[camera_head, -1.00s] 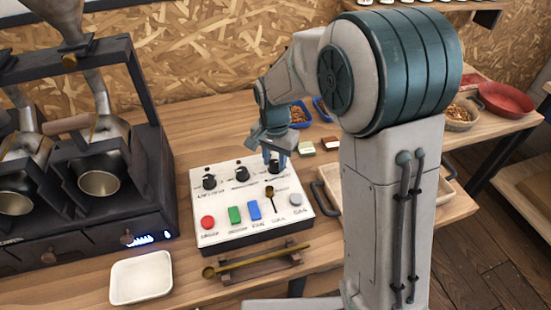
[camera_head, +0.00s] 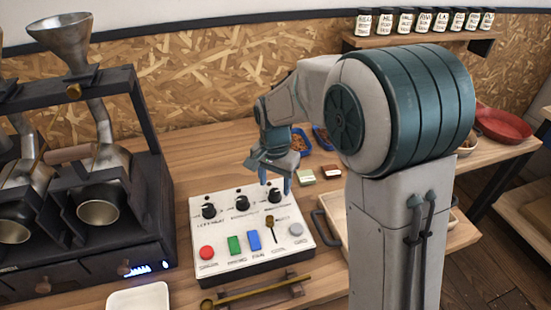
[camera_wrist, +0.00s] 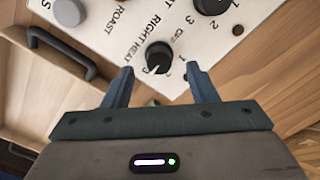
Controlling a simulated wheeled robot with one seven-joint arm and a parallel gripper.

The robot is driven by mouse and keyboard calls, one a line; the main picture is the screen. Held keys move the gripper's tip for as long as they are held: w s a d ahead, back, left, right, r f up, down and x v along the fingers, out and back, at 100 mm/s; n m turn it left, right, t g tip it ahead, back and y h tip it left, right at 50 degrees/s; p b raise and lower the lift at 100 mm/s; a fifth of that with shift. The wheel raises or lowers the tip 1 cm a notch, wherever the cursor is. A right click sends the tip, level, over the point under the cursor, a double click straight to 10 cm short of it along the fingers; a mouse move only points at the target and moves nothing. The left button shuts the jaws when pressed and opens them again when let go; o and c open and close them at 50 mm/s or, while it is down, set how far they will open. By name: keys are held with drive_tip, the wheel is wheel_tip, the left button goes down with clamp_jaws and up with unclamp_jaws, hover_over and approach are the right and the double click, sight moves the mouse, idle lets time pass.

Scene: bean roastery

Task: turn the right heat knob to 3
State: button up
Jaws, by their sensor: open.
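The right heat knob (camera_wrist: 158,57) is black and round, with a white mark on the side facing my gripper in the wrist view. "RIGHT HEAT", "OFF" and "1" are legible beside it; I cannot tell exactly which number the mark meets. In the head view it is the rightmost knob (camera_head: 275,195) in the panel's back row. My gripper (camera_wrist: 160,69) is open, its fingers apart on either side of the knob in the picture. In the head view my gripper (camera_head: 275,182) hangs just above the knob, apparently clear of it.
The white control panel (camera_head: 222,237) also holds two other black knobs, coloured buttons and a small lever (camera_head: 270,227). A dark roaster (camera_head: 150,205) stands left. A wooden tray with a grey handle (camera_head: 322,222) is right of the panel. A brass scoop (camera_head: 255,291) lies in front.

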sight(275, 191)
wheel_tip(275, 191, up, 11)
drive_tip(key=shift+r, duration=0.2)
idle(0.4)
